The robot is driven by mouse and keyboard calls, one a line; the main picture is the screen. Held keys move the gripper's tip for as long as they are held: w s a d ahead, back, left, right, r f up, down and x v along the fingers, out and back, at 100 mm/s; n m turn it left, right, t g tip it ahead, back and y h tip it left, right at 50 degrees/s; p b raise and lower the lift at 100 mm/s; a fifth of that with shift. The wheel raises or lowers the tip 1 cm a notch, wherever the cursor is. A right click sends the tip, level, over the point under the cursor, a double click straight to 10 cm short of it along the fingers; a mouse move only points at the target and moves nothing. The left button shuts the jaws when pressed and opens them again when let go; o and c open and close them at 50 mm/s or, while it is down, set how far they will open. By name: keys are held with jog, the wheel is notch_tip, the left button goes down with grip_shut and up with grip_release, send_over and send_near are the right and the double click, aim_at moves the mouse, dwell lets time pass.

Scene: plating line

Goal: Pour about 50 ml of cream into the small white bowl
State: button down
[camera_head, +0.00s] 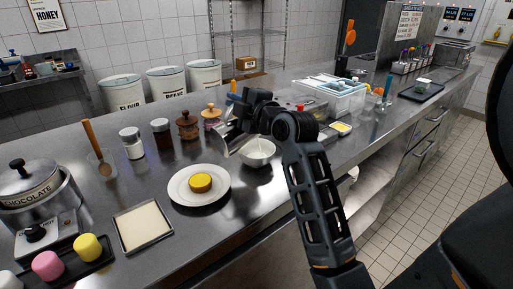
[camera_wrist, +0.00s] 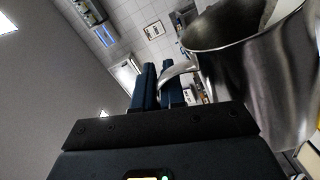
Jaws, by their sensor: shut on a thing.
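My gripper (camera_wrist: 158,85) is shut on the handle of a steel jug (camera_wrist: 255,80), which fills the right of the wrist view. In the head view the jug (camera_head: 232,137) is tilted, with its mouth toward the small white bowl (camera_head: 257,153). The bowl stands on the steel counter, just below and to the right of the jug. The jug hides part of the bowl's left rim. I cannot make out a stream of cream or how much is in the bowl. My arm covers the counter right of the bowl.
A white plate (camera_head: 180,196) with a yellow round piece (camera_head: 201,183) lies left of the bowl. Pepper mills (camera_head: 188,126) and jars (camera_head: 132,143) stand behind. A tray of pale liquid or sheet (camera_head: 144,226) is at front left. White tubs (camera_head: 335,88) stand behind right.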

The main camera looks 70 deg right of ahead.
jog(key=shift+s+d+f+m, duration=0.15)
jog(key=shift+s+d+m, duration=0.05)
jog(key=shift+d+m, duration=0.2)
dwell(1.0)
jog(key=shift+a, duration=0.1)
jog(key=a+n, duration=0.1)
jog(key=w+a+n+b, duration=0.1)
jog(key=w+a+n, duration=0.1)
jog(key=shift+f, duration=0.25)
jog(key=shift+w+a+r+n, duration=0.15)
jog(key=shift+a+r+n, duration=0.1)
jog(key=shift+n, duration=0.35)
jog(key=shift+d, duration=0.1)
jog(key=shift+w+a+f+n+b, duration=0.25)
jog(key=shift+a+f+n+b, duration=0.25)
jog(key=shift+n+b, duration=0.2)
jog(key=shift+r, duration=0.1)
